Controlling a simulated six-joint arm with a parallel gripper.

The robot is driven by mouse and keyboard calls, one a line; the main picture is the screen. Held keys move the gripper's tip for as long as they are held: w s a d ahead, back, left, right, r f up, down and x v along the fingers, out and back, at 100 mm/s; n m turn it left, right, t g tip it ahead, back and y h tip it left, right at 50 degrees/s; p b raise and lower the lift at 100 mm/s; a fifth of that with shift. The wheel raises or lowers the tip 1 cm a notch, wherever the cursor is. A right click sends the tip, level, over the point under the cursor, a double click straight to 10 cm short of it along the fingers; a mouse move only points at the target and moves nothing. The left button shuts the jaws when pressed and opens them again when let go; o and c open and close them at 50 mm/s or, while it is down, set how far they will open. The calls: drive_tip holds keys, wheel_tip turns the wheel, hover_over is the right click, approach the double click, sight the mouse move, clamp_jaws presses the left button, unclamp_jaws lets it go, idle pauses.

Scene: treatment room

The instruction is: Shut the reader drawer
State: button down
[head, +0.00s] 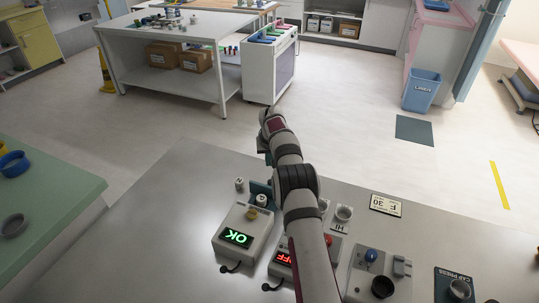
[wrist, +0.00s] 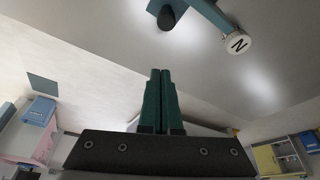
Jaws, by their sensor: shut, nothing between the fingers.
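A light grey box with a green OK display (head: 236,238) stands on the steel bench. A second box with a red OFF display (head: 283,258) stands to its right, partly covered by my arm. Which of them is the reader I cannot tell, and no open drawer can be made out. My gripper shows in the wrist view (wrist: 160,75), its two green fingers shut together and empty. A teal bar (wrist: 208,14) with a black knob (wrist: 167,18) and a white cap marked N (wrist: 238,43) lies beyond the fingertips, apart from them. In the head view the fingers are mostly hidden.
The steel bench (head: 180,200) also bears a label plate (head: 386,205), a box with a blue knob (head: 371,255) and a CAP PRESS plate (head: 455,284). A green table (head: 45,185) is at left. Open floor lies beyond, with a white table (head: 175,45) farther off.

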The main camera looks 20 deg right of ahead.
sight(260, 196)
drive_tip(key=x, duration=0.3)
drive_tip(key=shift+s+a, duration=0.2)
drive_tip(key=shift+s, duration=0.45)
drive_tip(key=shift+s+a, duration=0.25)
drive_tip(key=shift+s, duration=0.4)
drive_tip(key=shift+s+a, duration=0.2)
drive_tip(key=shift+s, duration=0.45)
drive_tip(key=s+a, duration=0.6)
drive_tip(key=shift+w, duration=0.1)
